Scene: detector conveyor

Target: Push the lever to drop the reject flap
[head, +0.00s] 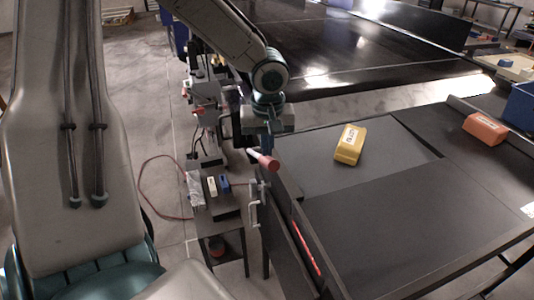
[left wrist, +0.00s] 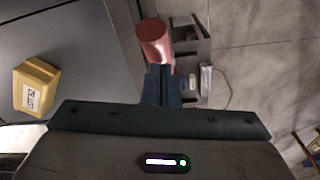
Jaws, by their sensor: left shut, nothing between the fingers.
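The lever's red cylindrical knob (head: 269,164) stands at the near-left side of the conveyor; it also shows in the left wrist view (left wrist: 154,38). My left gripper (head: 267,143) is shut and empty, with its fingers pointing down just behind the knob. In the left wrist view the closed fingertips (left wrist: 160,70) are right beside the knob; I cannot tell whether they touch it. The grey flap panel (head: 310,160) looks level with the belt. A yellow block (head: 348,145) lies on it, also seen in the left wrist view (left wrist: 35,86). My right gripper is not in view.
An orange block (head: 485,128) sits farther right on the dark conveyor (head: 420,215), near a blue bin (head: 520,105). A small side stand (head: 222,207) with small items is left of the conveyor. A red cable loops over the floor there.

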